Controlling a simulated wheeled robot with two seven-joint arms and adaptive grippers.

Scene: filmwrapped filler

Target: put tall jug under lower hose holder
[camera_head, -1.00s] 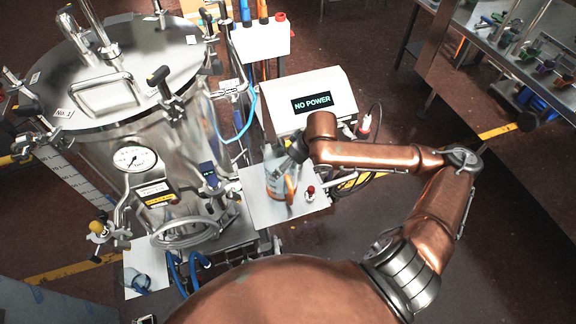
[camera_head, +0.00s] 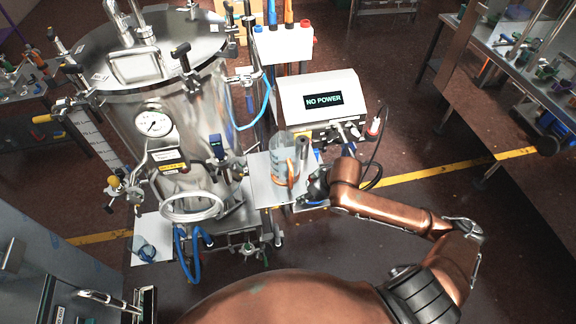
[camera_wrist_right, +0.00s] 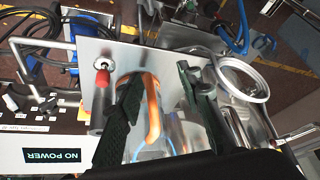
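The tall jug (camera_head: 279,170) is clear with an orange handle and stands upright on a pale metal plate (camera_head: 262,187) beside the tank. Its handle (camera_wrist_right: 153,112) also shows in the right wrist view. My right gripper (camera_head: 309,165) is at the jug's right side. In the right wrist view its dark fingers (camera_wrist_right: 160,85) are spread apart, with the jug and handle showing between them; I cannot tell whether they touch it. A blue hose (camera_head: 250,122) hangs from a clamp (camera_head: 245,77) on the tank's right side. I cannot tell which fitting is the lower hose holder. My left gripper is out of view.
The steel tank (camera_head: 165,90) with gauge and valves stands left of the jug. A white box reading NO POWER (camera_head: 318,88) is behind it. A small clear vessel (camera_head: 142,248) sits on a low white surface at left. More blue hoses (camera_head: 190,250) hang below the tank.

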